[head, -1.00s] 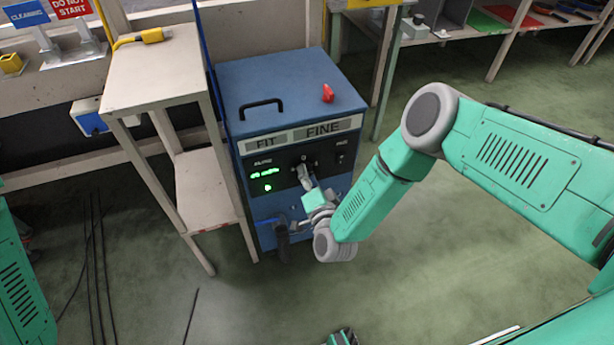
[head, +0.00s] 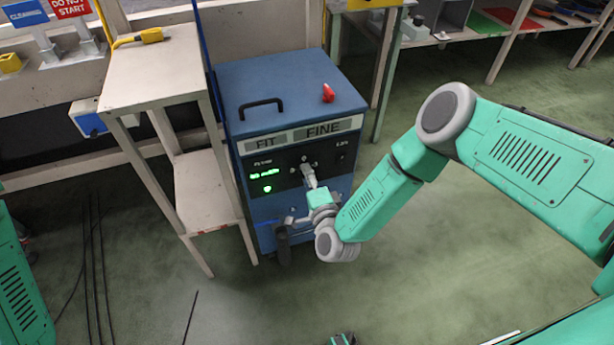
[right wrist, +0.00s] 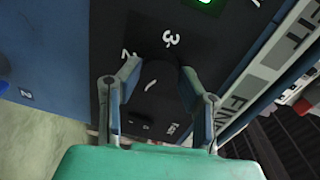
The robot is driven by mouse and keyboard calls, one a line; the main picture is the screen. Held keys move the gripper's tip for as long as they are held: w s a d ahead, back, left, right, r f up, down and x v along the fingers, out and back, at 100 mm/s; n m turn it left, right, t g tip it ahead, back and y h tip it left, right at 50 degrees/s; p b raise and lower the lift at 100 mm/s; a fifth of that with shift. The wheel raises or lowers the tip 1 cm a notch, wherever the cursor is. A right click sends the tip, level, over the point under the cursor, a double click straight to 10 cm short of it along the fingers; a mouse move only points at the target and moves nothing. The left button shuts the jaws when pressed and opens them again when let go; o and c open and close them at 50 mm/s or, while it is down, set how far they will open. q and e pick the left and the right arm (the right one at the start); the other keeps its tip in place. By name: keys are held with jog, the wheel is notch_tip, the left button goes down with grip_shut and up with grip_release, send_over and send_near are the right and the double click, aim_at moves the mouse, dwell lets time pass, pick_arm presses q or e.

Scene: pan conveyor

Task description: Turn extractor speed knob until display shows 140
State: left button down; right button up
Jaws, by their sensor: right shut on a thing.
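The blue extractor cabinet (head: 290,85) stands upright, its black control panel (head: 335,166) facing me. The display (head: 265,175) glows green at the panel's left; its digits are too small to read. My right gripper (head: 310,181) is at the middle of the panel and covers the knob in the head view. In the right wrist view, my right gripper (right wrist: 160,74) has its two fingers on either side of the dark knob (right wrist: 158,86), shut on it. A white mark shows on the knob, and white numerals surround it.
A pale shelf stand (head: 150,75) is close at the cabinet's left. A black handle (head: 262,106) and a small red object (head: 328,93) are on the cabinet top. Workbenches stand behind.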

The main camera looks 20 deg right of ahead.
jog(key=shift+d+f, duration=0.15)
jog(key=shift+d, duration=0.05)
jog(key=o, duration=1.1)
jog(key=s, duration=1.2)
jog(key=shift+r, duration=0.3)
